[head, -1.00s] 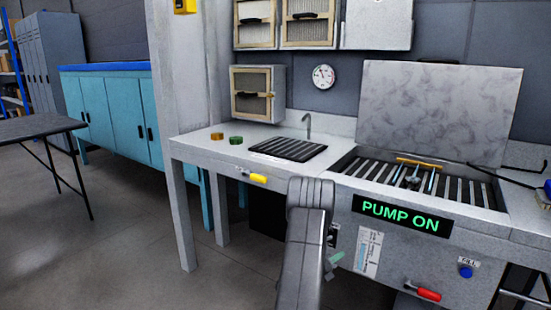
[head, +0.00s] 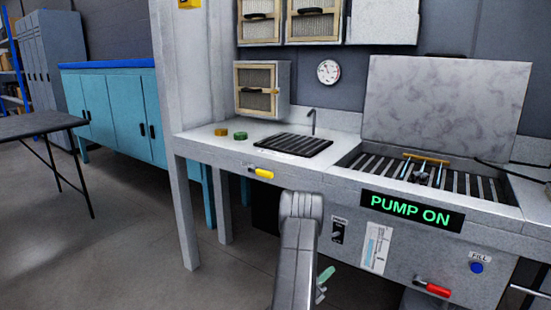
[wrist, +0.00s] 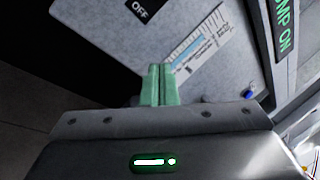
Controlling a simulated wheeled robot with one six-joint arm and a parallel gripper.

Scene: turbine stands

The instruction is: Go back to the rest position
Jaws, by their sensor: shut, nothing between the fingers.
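My gripper (wrist: 158,84) shows in the wrist view with its two green fingers together and nothing between them. The front panel of the bench lies beyond the fingertips, with a ruled label (wrist: 197,45) and an OFF plate (wrist: 143,8). In the head view my grey arm rises at the bottom middle, and part of my green gripper (head: 324,283) shows low beside it, in front of the bench. The fingers appear apart from the panel.
The grey bench (head: 215,147) has a lit PUMP ON sign (head: 411,212), a red handle (head: 437,290), a yellow handle (head: 264,173) and a blue FILL button (head: 477,267). A dark table (head: 38,124) stands at left. The floor between is clear.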

